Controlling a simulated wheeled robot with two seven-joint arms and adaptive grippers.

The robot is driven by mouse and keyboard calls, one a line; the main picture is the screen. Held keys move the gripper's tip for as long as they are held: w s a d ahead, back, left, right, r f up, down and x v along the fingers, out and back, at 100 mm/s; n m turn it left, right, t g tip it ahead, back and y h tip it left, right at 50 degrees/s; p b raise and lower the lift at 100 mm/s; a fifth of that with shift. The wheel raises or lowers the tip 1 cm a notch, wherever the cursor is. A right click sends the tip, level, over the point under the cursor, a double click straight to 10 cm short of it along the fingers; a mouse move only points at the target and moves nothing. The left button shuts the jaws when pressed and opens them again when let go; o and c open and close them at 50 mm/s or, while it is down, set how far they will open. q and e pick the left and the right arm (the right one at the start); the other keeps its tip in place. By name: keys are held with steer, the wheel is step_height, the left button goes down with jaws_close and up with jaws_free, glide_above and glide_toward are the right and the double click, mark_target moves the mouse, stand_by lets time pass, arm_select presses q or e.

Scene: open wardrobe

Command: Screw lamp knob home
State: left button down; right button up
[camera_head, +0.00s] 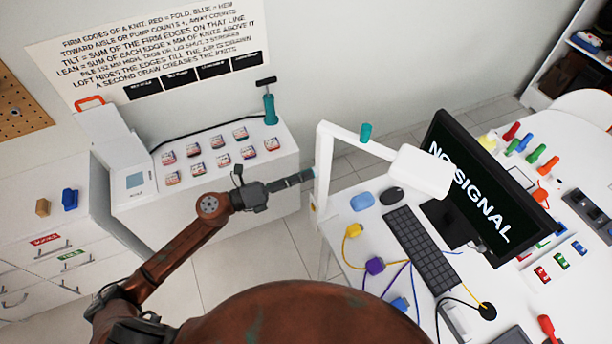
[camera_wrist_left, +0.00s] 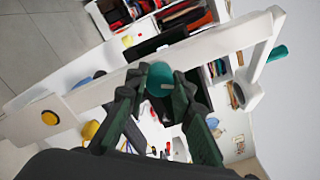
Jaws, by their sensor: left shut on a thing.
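The white desk lamp (camera_head: 323,155) stands at the near left edge of the desk, its white head (camera_head: 420,174) reaching over toward the monitor. My left gripper (camera_head: 311,174) is beside the lamp's upright arm, coming in from the left. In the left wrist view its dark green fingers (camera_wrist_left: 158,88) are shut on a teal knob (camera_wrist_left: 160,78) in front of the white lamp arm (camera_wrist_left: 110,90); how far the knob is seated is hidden. Another teal knob (camera_head: 366,131) sits at the upper arm, and also shows in the wrist view (camera_wrist_left: 277,53). An orange-yellow knob (camera_wrist_left: 50,118) is lower on the lamp.
The desk holds a monitor (camera_head: 475,190), a keyboard (camera_head: 421,248), a mouse (camera_head: 391,196) and coloured plugs with cables. At left, a white cabinet (camera_head: 210,178) carries several small packs and a teal pump (camera_head: 270,108). Floor shows between cabinet and desk.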

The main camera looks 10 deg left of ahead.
arm_select(q)
steer(key=shift+m+b, duration=2.15)
steer(key=shift+m, duration=0.05)
steer(key=shift+r+m+b, duration=0.1)
steer(key=shift+m+b, duration=2)
steer(key=shift+b, duration=0.05)
steer(key=c, duration=1.6)
jaws_free()
steer(key=shift+c, duration=0.4)
